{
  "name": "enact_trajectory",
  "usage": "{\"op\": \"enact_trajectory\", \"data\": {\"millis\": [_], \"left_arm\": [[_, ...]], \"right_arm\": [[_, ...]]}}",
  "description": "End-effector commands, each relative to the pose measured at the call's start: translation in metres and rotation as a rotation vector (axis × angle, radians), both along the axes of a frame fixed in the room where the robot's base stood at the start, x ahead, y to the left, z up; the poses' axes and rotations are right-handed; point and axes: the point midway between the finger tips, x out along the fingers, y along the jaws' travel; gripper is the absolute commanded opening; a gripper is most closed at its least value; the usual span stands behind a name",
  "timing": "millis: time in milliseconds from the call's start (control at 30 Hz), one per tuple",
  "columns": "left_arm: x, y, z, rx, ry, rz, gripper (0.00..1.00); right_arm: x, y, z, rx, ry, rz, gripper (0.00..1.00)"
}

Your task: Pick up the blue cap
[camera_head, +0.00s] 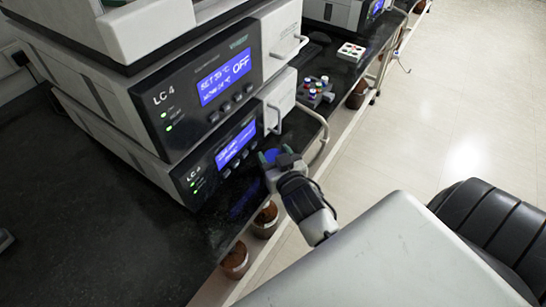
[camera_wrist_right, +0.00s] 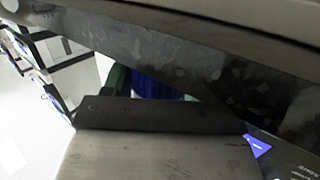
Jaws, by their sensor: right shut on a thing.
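The blue cap (camera_head: 271,155) is at the tip of my right gripper (camera_head: 275,158), just above the black bench near its front edge. My right gripper is shut on it. In the right wrist view the blue cap (camera_wrist_right: 160,84) shows as a dark blue ribbed piece, partly hidden behind the dark plate of the gripper. Whether the cap touches the bench is unclear. My left gripper is not in view.
Two stacked LC4 units (camera_head: 160,105) with blue displays stand just left of the gripper. A tray of coloured caps (camera_head: 315,90) and a white tray (camera_head: 351,51) lie further back. Brown bottles (camera_head: 235,258) stand below the bench (camera_head: 80,240). Its left front is mostly clear.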

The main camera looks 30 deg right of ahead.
Motion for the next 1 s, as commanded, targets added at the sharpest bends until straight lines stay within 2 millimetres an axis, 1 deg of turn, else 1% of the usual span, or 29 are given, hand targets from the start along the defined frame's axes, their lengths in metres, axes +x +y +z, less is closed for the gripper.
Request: {"op": "enact_trajectory", "data": {"millis": [400,467,567,667,800,900,1000], "left_arm": [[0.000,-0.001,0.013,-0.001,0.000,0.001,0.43],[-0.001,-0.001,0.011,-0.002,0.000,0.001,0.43],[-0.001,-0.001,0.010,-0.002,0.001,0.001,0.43],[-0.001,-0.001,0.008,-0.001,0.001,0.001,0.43],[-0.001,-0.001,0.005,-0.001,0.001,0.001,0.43],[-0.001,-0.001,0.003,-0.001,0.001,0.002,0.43],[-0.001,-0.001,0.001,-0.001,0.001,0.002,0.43]], "right_arm": [[0.000,0.000,0.066,-0.002,-0.005,0.001,0.37],[-0.011,-0.004,0.061,-0.002,0.003,-0.001,0.37],[-0.031,-0.013,0.061,-0.003,0.005,0.001,0.37],[-0.058,-0.023,0.060,-0.004,0.007,0.001,0.37],[-0.099,-0.040,0.059,-0.004,0.008,0.000,0.37],[-0.124,-0.051,0.059,-0.003,0.007,0.000,0.37],[-0.145,-0.059,0.060,-0.003,0.006,0.001,0.37]]}}
